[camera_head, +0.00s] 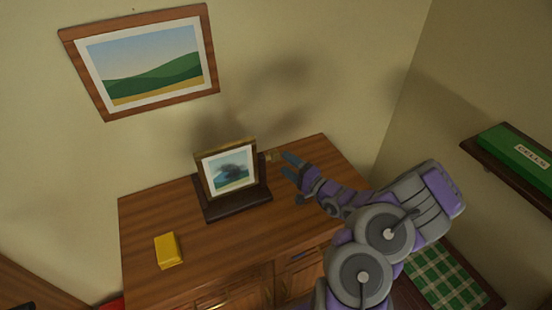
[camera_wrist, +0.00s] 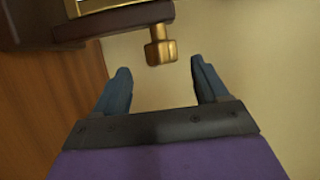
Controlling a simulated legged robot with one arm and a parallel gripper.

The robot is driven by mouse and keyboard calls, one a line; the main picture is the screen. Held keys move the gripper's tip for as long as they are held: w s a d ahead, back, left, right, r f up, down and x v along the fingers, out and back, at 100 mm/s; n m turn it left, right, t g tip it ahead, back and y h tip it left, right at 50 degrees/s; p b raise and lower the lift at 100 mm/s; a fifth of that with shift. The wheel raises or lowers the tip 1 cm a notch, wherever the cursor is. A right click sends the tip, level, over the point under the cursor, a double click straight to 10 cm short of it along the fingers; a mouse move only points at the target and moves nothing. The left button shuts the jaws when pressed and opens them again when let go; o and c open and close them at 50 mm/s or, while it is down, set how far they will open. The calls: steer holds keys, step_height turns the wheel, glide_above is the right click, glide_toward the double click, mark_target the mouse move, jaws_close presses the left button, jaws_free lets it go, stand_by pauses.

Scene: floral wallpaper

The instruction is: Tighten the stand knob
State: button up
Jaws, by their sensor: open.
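The stand knob (camera_wrist: 160,50) is a brass, faceted knob on the side of the dark stand, at the top middle of the wrist view. In the head view the knob (camera_head: 271,156) shows small at the right of the stand (camera_head: 238,207). The stand holds a small gold-framed picture (camera_head: 229,170) upright on the wooden cabinet. My gripper (camera_wrist: 161,85) has two blue fingers, open and empty. The knob lies just beyond the fingertips, roughly centred between them, apart from both. In the head view my gripper (camera_head: 286,164) is right of the stand.
A yellow block (camera_head: 168,250) lies on the cabinet top (camera_head: 145,225) at front left. A larger landscape picture (camera_head: 145,62) hangs on the wall behind. A shelf with a green book (camera_head: 518,157) is at right. The cabinet's left part is mostly clear.

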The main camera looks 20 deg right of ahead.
mark_target(276, 156)
steer(key=b+x, duration=0.1)
steer(key=x, duration=0.5)
steer(key=shift+s, duration=0.1)
steer(key=c, duration=1)
steer(key=shift+o, duration=0.2)
steer(key=shift+r+g+p, duration=0.15)
steer(key=shift+g+p, duration=0.15)
steer(key=shift+p, duration=0.05)
